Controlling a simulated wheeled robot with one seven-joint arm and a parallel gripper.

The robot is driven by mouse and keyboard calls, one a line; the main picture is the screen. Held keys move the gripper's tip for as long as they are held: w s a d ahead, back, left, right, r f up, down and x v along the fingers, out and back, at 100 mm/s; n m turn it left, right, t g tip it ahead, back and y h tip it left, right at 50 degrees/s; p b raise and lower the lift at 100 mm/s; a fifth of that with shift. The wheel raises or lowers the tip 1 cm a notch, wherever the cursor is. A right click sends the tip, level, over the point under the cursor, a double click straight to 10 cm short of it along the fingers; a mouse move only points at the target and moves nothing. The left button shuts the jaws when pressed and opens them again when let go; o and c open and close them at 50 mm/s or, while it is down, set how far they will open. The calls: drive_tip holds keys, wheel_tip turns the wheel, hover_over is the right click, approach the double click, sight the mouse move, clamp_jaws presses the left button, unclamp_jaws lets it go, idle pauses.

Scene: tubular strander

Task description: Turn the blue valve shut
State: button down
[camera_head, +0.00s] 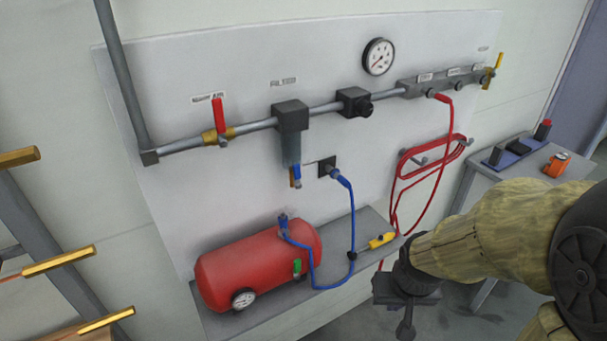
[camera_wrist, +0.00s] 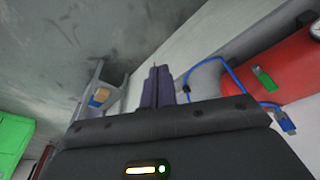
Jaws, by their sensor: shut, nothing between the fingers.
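The blue valve (camera_head: 296,172) is a small blue handle on a brass fitting under the clear bowl of the filter unit (camera_head: 290,118) on the wall panel. Its handle looks roughly upright. I cannot make out the blue valve in the wrist view. My gripper (camera_head: 405,328) hangs low in front of the shelf, below and to the right of the valve and well apart from it. In the wrist view its dark fingers (camera_wrist: 158,88) are together, with nothing between them.
A red air tank (camera_head: 258,268) with a green valve (camera_head: 297,267) sits on the grey shelf (camera_head: 340,268). A red hose (camera_head: 440,152) hangs at right. A side table (camera_head: 495,180) stands right, behind my arm.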

drive_tip(key=w+a+f+m+t+y+p, duration=0.1)
drive_tip(key=w+a+f+t+y+p, duration=0.15)
drive_tip(key=w, duration=0.45)
drive_tip(key=w+a+f+m+t+y+p, duration=0.1)
drive_tip(key=w+a+m+y+p, duration=0.15)
drive_tip(key=w, duration=0.55)
drive_tip(key=w+r+m+t+y, duration=0.2)
drive_tip(key=w+r+t+y, duration=0.1)
drive_tip(key=r, duration=0.4)
drive_tip(key=w+a+r+m+t+y+p, duration=0.1)
drive_tip(key=w+r+t+y, duration=0.2)
drive_tip(key=r, duration=0.5)
drive_tip(key=shift+w+a+r+m+y, duration=0.3)
drive_tip(key=shift+w+y, duration=0.25)
drive_tip(key=shift+y, duration=0.55)
